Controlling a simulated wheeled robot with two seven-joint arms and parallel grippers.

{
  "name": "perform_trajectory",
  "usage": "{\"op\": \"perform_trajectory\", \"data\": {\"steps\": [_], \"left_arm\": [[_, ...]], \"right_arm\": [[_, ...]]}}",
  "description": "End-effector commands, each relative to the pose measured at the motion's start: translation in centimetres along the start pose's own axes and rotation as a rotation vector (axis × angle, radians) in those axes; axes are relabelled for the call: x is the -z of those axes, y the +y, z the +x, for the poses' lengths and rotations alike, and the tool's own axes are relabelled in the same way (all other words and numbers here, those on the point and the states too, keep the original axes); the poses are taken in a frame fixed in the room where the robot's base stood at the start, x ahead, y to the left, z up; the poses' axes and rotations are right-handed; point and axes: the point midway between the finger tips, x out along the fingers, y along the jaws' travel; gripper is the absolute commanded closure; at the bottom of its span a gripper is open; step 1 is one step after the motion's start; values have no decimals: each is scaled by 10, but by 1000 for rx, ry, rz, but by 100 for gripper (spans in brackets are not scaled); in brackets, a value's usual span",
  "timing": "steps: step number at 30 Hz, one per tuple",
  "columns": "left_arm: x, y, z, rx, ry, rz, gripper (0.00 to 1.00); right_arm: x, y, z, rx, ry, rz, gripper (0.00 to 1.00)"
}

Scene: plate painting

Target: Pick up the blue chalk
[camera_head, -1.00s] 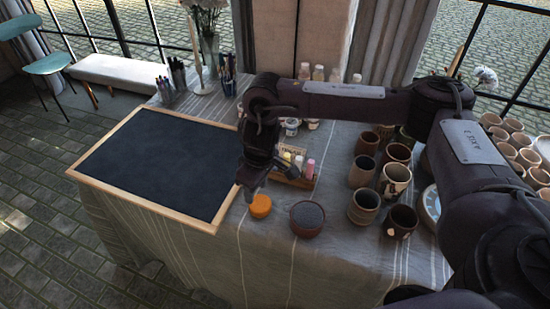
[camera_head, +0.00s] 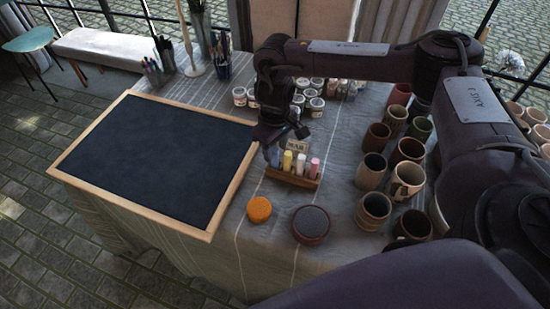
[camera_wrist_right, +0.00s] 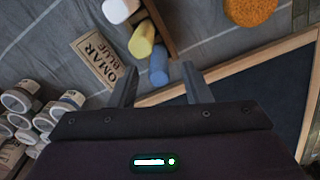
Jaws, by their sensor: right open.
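The blue chalk (camera_wrist_right: 158,62) stands at the end of a row of chalks in the right wrist view, just ahead of and between the fingers of my right gripper (camera_wrist_right: 160,85). The gripper is open and empty. In the head view my right gripper (camera_head: 272,150) hangs over the left end of the wooden chalk holder (camera_head: 296,181), and the blue chalk (camera_head: 276,157) shows there only in part. A yellow chalk (camera_head: 287,161), a white chalk (camera_head: 300,164) and a pink chalk (camera_head: 314,168) stand in the holder to its right. My left gripper is not in view.
A framed blackboard (camera_head: 150,160) lies left of the holder. An orange sponge (camera_head: 259,209) and a round dark-topped pot (camera_head: 310,224) stand in front of it. Several mugs (camera_head: 374,208) stand to the right. Paint jars (camera_head: 313,104) stand behind. A card (camera_wrist_right: 103,64) lies beside the chalks.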

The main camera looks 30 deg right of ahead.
Motion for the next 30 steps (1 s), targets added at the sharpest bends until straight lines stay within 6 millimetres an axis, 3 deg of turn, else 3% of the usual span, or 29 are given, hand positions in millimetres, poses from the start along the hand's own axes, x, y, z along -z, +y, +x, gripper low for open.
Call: {"op": "perform_trajectory", "data": {"steps": [6, 14, 24, 30], "left_arm": [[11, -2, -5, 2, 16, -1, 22], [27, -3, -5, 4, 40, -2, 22], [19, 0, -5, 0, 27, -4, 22], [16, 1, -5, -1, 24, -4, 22]], "right_arm": [[0, 0, 24, -1, -1, 0, 56], [0, 0, 27, 0, 0, 0, 58], [0, 0, 26, 0, 0, 0, 100], [0, 0, 26, 0, 0, 0, 100]]}}
